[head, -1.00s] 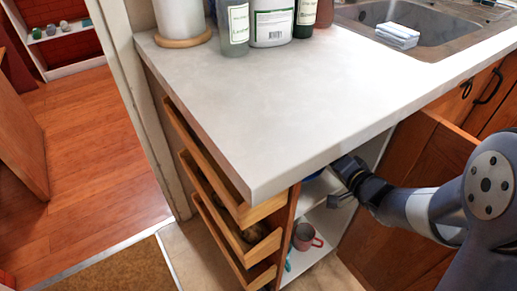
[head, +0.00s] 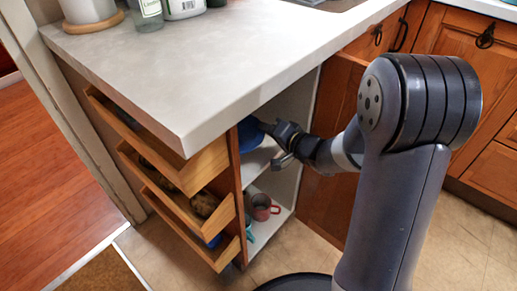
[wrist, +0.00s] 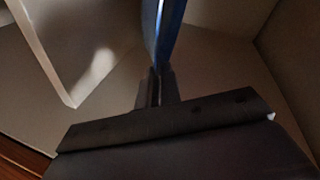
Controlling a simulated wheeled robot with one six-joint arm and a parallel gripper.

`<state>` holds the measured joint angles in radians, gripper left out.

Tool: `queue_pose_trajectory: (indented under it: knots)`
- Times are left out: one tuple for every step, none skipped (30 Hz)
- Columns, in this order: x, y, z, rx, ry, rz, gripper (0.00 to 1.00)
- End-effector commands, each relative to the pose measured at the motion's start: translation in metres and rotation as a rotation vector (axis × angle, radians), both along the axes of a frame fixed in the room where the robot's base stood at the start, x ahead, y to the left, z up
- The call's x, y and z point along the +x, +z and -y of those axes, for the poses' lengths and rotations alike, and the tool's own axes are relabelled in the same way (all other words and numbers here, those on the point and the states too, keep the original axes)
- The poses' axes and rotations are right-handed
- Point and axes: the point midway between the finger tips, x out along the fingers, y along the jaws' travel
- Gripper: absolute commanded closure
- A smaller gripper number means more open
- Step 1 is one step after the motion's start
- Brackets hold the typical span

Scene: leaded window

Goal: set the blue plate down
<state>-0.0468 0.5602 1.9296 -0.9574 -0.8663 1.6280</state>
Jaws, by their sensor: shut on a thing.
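The blue plate (head: 249,134) shows in the head view inside the open cupboard, above its upper shelf, partly hidden by the drawers and the counter edge. In the wrist view the plate (wrist: 170,32) appears edge-on, upright, rising from between the fingers. My gripper (wrist: 155,88) is shut on the plate's edge. In the head view my gripper (head: 268,128) reaches into the cupboard from the right. I cannot tell whether the plate touches the shelf.
The upper shelf (head: 258,160) is white. A red mug (head: 262,207) stands on the shelf below. Open drawers (head: 200,175) jut out left of the cupboard, and the counter (head: 170,85) overhangs it. A pale panel (wrist: 75,45) stands left in the wrist view.

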Motion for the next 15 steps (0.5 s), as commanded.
queue_pose_trajectory:
  knots:
    - [0.0, -0.017, 0.0, 0.001, 0.0, -0.002, 1.0]
    - [0.0, -0.023, 0.0, 0.001, 0.0, -0.002, 1.0]
    - [0.0, -0.029, 0.0, 0.002, 0.001, -0.001, 1.0]
    - [0.0, -0.033, 0.0, 0.001, 0.001, -0.001, 1.0]
    - [0.0, -0.035, 0.0, 0.001, 0.001, -0.001, 1.0]
    - [0.0, -0.038, 0.0, 0.002, 0.001, 0.0, 1.0]
    - [0.0, -0.039, 0.0, 0.002, 0.001, 0.0, 1.0]
    - [0.0, -0.041, 0.0, 0.001, 0.0, 0.0, 1.0]
    - [0.0, -0.044, 0.0, 0.001, 0.0, 0.0, 1.0]
    - [0.0, -0.048, 0.0, 0.001, 0.0, 0.0, 1.0]
    - [0.0, -0.052, 0.0, 0.001, 0.0, 0.0, 1.0]
    - [0.0, -0.058, 0.0, 0.001, 0.001, -0.001, 1.0]
    - [0.0, -0.063, 0.0, 0.0, 0.001, 0.0, 1.0]
    - [0.0, -0.067, 0.0, 0.001, 0.001, -0.001, 1.0]
    - [0.0, -0.072, 0.0, 0.001, 0.001, -0.001, 1.0]
